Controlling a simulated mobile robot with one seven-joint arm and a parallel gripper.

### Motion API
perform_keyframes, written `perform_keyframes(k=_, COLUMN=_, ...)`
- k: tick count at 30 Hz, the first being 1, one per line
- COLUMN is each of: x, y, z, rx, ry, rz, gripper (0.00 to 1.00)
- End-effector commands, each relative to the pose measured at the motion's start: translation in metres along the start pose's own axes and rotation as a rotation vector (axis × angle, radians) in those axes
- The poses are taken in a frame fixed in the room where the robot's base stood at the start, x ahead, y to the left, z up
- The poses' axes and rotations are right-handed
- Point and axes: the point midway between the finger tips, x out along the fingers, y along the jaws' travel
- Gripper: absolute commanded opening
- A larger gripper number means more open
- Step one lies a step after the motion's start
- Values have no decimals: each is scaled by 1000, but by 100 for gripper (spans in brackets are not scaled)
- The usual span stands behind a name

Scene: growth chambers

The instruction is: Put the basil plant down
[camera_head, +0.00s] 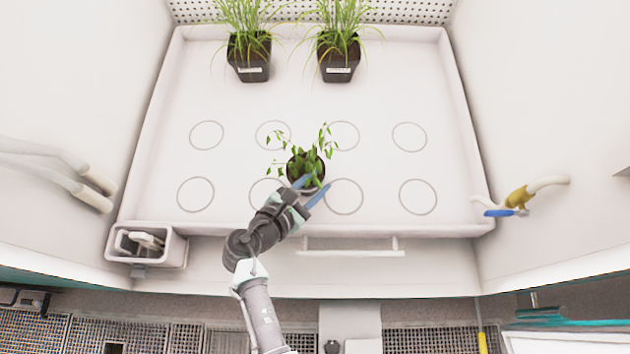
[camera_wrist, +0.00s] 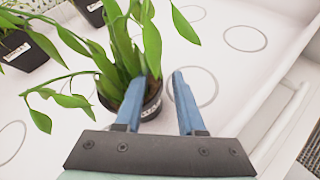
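The basil plant (camera_head: 305,168), a leafy green plant in a small round black pot with a label, is upright near the middle of the white tray (camera_head: 240,220). It seems to stand on the tray between the marked circles, though its base is partly hidden. My gripper (camera_head: 310,190) reaches in from the front with its two blue fingers spread. In the wrist view the basil pot (camera_wrist: 152,105) is behind and beside the left finger of my gripper (camera_wrist: 160,78). The gap between the fingers shows mostly bare tray, and contact with the pot cannot be told.
Two grassy plants in square black pots (camera_head: 249,65) (camera_head: 340,66) stand at the back. Grey circles (camera_head: 206,121) mark the tray, with free room left and right. A small box (camera_head: 147,260) sits at the front left, and a yellow-blue valve (camera_head: 512,203) at right.

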Motion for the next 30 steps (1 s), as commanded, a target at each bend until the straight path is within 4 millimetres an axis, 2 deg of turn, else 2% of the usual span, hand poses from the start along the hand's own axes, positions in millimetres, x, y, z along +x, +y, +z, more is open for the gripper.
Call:
perform_keyframes(k=5, x=-13, y=1, z=5, rx=-3, ry=1, rz=1, gripper=38)
perform_keyframes(k=15, x=-85, y=2, z=7, rx=-3, ry=1, rz=3, gripper=38)
perform_keyframes(k=19, x=-106, y=2, z=5, rx=-2, ry=1, rz=2, gripper=38)
perform_keyframes(k=24, x=-120, y=1, z=3, rx=-1, ry=1, rz=0, gripper=38)
perform_keyframes(k=30, x=-122, y=0, z=2, rx=0, ry=0, rz=0, gripper=38)
